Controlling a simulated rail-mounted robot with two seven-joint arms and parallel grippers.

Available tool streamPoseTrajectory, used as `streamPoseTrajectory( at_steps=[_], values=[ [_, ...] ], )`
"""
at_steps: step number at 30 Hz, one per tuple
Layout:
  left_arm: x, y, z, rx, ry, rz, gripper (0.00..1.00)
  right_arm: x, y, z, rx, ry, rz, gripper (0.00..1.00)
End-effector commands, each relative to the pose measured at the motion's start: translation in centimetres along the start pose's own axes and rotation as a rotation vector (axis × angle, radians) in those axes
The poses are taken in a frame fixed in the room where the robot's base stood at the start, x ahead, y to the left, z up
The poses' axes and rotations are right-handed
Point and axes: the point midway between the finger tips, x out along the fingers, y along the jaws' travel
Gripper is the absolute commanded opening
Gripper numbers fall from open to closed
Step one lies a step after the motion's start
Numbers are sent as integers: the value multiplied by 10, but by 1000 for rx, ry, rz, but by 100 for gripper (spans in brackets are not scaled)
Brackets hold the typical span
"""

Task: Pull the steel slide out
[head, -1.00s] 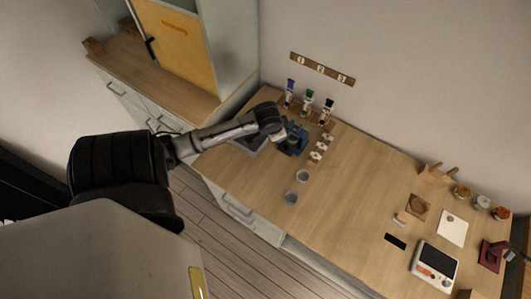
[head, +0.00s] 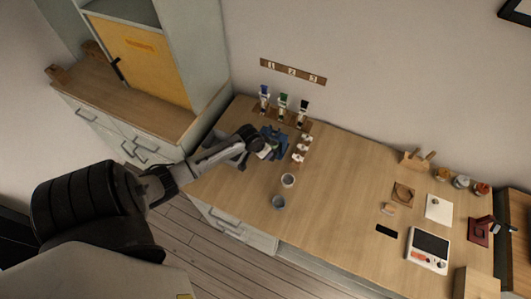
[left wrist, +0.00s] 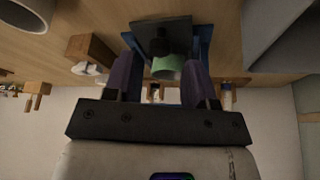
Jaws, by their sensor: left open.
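A blue fixture (head: 274,139) stands on the wooden table, left of centre in the head view. In the left wrist view it shows as blue sides (left wrist: 205,40) behind a dark plate (left wrist: 162,34). A pale green-grey round piece (left wrist: 167,67) projects in front of the plate. I cannot tell which part is the steel slide. My left gripper (head: 257,148) is at the fixture's near left side. In the left wrist view its open fingers (left wrist: 163,77) are on either side of the round piece; contact is unclear. My right gripper is not in view.
The middle table is clear; a white device (head: 429,249) is at right.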

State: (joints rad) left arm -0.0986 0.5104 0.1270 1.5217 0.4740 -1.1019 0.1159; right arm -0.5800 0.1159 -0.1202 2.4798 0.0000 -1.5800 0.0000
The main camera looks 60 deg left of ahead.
Motion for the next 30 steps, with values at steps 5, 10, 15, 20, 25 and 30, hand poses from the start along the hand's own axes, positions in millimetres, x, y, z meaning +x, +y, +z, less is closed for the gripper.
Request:
streamPoseTrajectory(
  at_steps=[5, 10, 15, 20, 25, 30],
  values=[
    [19, 0, 0, -1, -1, 0, 51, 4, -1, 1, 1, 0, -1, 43],
    [26, 1, 0, 0, 1, 1, 51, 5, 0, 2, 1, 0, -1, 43],
    [27, 0, 0, 0, 0, 1, 51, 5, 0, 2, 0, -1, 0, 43],
    [27, 0, 0, 0, 0, 0, 51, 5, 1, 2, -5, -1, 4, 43],
    [27, 0, 0, 0, 0, 0, 35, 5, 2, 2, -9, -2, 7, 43],
    [27, 0, 0, 0, 0, 0, 18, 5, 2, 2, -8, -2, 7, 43]
  ],
)
